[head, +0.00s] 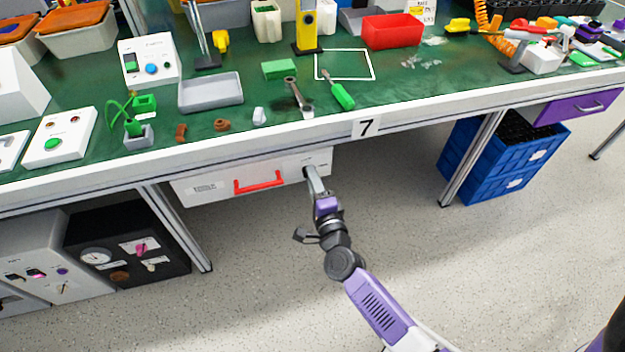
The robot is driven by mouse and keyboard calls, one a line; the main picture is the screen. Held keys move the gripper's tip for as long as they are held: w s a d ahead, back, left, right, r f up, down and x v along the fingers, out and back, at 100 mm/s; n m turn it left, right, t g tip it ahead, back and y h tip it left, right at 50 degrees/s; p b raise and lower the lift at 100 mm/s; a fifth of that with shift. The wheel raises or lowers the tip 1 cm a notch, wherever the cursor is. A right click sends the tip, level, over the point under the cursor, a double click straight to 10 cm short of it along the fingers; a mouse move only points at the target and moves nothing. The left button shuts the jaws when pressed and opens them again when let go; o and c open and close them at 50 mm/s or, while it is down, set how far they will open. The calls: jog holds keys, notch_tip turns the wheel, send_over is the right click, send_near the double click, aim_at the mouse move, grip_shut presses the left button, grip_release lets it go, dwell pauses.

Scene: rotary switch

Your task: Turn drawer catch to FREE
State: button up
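A white drawer (217,184) with a red handle (260,182) hangs under the front edge of the green-topped workbench. Its front looks flush below the bench. The drawer catch is at the right end of the drawer front, where my gripper (309,172) reaches it; the gripper covers the catch, so its setting is hidden. Small marks (308,159) show just above the gripper tip, too small to read. The gripper's fingers are at or very near the drawer front. From this view I cannot tell whether they are open or closed on the catch.
The bench (225,136) carries a grey tray (211,92), a green-handled screwdriver (341,95), a wrench (296,94) and a red bin (392,31). Blue crates (497,165) stand beneath it at right, dark and white panels (128,250) at left. The floor in front is clear.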

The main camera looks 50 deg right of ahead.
jog(key=v, duration=0.7)
jog(key=shift+s+a, duration=0.25)
jog(key=shift+s, duration=0.05)
dwell(0.5)
jog(key=s+a+r+n+t+y, duration=0.2)
jog(key=s+a+r+n+y, duration=0.15)
jog(key=a+r+n, duration=0.5)
jog(key=s+a+r+n+g+y, duration=0.1)
jog(key=s+a+r+n+y, duration=0.15)
jog(key=s+n, duration=0.4)
jog(key=s+a+r+n+y, duration=0.1)
jog(key=s+a+n+y, duration=0.1)
jog(key=s+a+n, duration=0.4)
jog(key=s+a+r+n+g+y, duration=0.15)
jog(key=s+n, duration=0.25)
jog(key=s, duration=0.4)
notch_tip(320, 180, up, 14)
jog(key=p, duration=1.4)
jog(key=shift+d, duration=0.25)
